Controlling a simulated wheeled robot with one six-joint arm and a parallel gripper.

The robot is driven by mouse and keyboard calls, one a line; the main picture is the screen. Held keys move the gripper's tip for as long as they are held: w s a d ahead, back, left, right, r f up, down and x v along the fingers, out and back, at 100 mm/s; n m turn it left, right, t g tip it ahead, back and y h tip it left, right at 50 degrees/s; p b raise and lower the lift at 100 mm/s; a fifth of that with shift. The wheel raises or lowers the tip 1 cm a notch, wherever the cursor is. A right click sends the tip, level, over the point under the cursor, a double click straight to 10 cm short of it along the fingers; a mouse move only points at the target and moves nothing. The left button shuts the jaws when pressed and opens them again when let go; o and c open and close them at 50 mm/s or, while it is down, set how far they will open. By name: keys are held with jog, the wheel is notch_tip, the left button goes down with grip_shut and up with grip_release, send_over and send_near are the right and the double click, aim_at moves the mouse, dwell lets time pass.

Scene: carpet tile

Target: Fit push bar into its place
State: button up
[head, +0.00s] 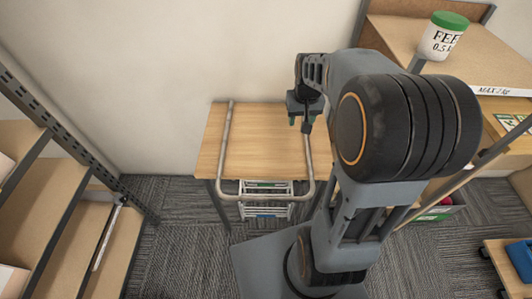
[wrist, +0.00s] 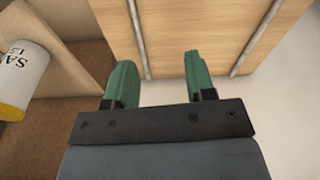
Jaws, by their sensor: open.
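The push bar (head: 227,150) is a grey metal U-shaped tube lying on a small wooden table (head: 265,130). Its two legs run toward the wall and its bend hangs past the table's front edge. My gripper (head: 299,122) is open and empty near the far end of the bar's right leg. In the wrist view, one leg of the push bar (wrist: 139,38) shows between the lines of the two green fingers of my gripper (wrist: 159,62), beyond the tips; the other leg is to the right. I cannot make out the bar's place.
A ladder-like metal frame (head: 265,200) shows below the table's front. Shelving (head: 55,205) stands at the left. At the right, a wooden shelf holds a white tub with a green lid (head: 443,36). A grey crate (head: 440,212) sits below. Carpet in front is clear at left.

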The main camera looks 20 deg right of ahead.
jog(key=w+d+f+m+g+b, duration=0.1)
jog(key=w+d+f+b, duration=0.1)
jog(key=w+d+f, duration=0.4)
send_over(309, 149)
jog(key=f, duration=1)
jog(key=shift+a+f, duration=0.1)
jog(key=shift+a, duration=0.1)
jog(key=shift+d+f, duration=0.15)
jog(key=shift+f, duration=3)
jog(key=shift+c, duration=0.3)
grip_shut()
